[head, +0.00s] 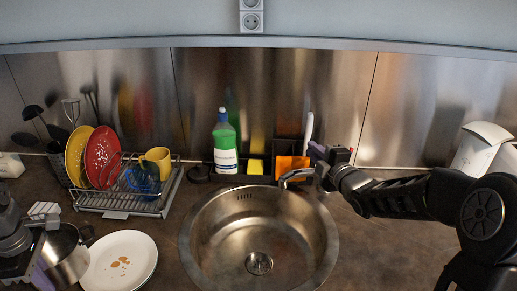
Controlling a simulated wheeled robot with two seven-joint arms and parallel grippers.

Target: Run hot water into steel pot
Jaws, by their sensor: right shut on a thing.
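The steel pot (70,262) is at the lower left, beside a white plate and partly hidden by my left arm. My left gripper (42,238) is at the pot, partly cut off by the left edge; its jaws are not clear. The faucet (293,175) stands behind the right side of the sink, its spout pointing left over the basin. My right gripper (325,158) is shut at the faucet, with the gripped part mostly hidden behind it. The round steel sink (215,225) is empty and no water stream shows.
A dish rack (120,205) with plates and a yellow mug stands at the back left. A plate with brown stains (120,262) lies left of the sink. A green-white bottle (224,145), yellow sponge (255,167) and orange cloth (290,165) stand behind it. A white appliance (478,150) is at right.

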